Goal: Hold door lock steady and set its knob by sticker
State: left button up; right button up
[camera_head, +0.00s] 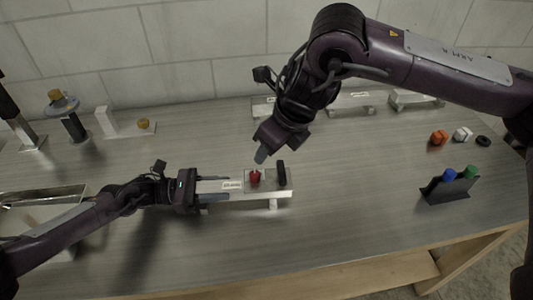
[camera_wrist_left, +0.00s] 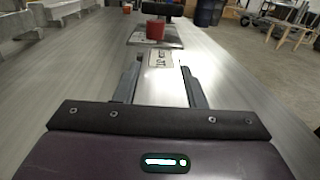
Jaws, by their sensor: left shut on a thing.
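The door lock (camera_head: 262,190) is a long pale metal bar raised off the table, with a red knob (camera_head: 255,177) and an upright black handle (camera_head: 281,172) at its right end. A white sticker (camera_head: 232,185) with dark lettering, too small to read, lies left of the knob. In the left wrist view the sticker (camera_wrist_left: 160,58) is nearer than the red knob (camera_wrist_left: 155,30). My left gripper (camera_head: 207,187) is shut on the lock's left end, one finger on each side. My right gripper (camera_head: 262,153) hangs above and behind the knob, apart from it; its finger opening is unclear.
More metal lock bars (camera_head: 415,98) stand along the back wall. At the right are an orange piece (camera_head: 438,137), a white piece, a black ring (camera_head: 483,141), and a black stand (camera_head: 450,190) with blue and green items. The table front is clear.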

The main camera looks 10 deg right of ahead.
dwell(0.3)
pick_arm(q)
jog(key=o, duration=1.3)
jog(key=shift+a, duration=0.1)
